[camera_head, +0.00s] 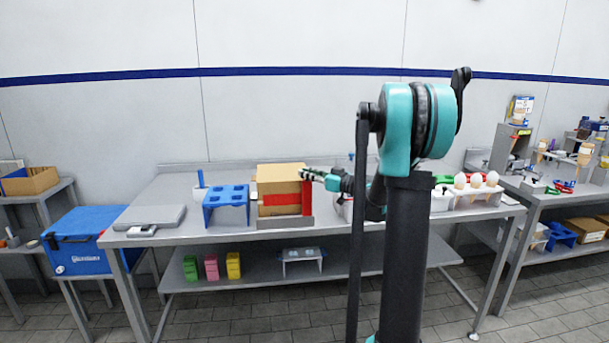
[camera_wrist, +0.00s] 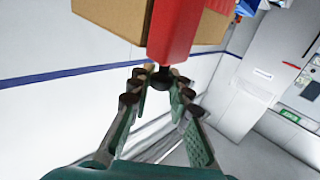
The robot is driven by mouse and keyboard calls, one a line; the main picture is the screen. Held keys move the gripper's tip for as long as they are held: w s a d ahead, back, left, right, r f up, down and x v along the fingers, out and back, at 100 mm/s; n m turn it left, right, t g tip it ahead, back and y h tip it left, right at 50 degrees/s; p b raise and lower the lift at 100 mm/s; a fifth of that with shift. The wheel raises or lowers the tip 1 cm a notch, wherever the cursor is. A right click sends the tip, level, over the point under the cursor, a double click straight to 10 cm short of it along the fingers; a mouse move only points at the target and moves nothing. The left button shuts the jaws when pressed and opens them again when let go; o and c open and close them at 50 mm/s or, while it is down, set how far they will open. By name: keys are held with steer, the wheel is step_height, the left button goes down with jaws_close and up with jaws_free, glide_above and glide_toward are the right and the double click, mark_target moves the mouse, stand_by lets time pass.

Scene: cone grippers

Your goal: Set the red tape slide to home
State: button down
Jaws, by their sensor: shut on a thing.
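A cardboard box (camera_head: 279,178) stands on the grey bench with a red band (camera_head: 279,199) across its front. The red tape slide (camera_head: 307,197) is an upright red piece at the box's right side. It also shows large at the top of the wrist view (camera_wrist: 174,25), with a dark round knob (camera_wrist: 161,78) at its near end. My gripper (camera_head: 306,175) reaches in from the right. In the wrist view its green fingers with dark tips (camera_wrist: 160,82) are shut on the knob. How the slide sits against the box's far side is hidden.
A blue rack (camera_head: 226,195) stands just left of the box. A grey flat plate (camera_head: 150,217) lies farther left. Right of my arm, a white tray with cone-shaped items (camera_head: 476,189) stands on the bench. Bench surface in front of the rack is free.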

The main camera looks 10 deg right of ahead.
steer(key=c, duration=1.4)
jaws_free()
steer(key=shift+d, duration=0.3)
steer(key=v, duration=1.2)
steer(key=s+a+f+m+g+h, duration=0.4)
steer(key=s+a+f+g+h, duration=0.15)
steer(key=s+a+f, duration=0.75)
steer(key=s+d+f+m+g+h, duration=0.1)
steer(key=s+d+f+m+h, duration=0.1)
steer(key=s+f, duration=0.4)
steer(key=s+d+f+m+g+h, duration=0.2)
steer(key=s+d+f+h, duration=0.3)
steer(key=s, duration=0.7)
steer(key=shift+s+d+f+m, duration=0.3)
steer(key=shift+d+f+m, duration=0.15)
steer(key=shift+d+m, duration=0.05)
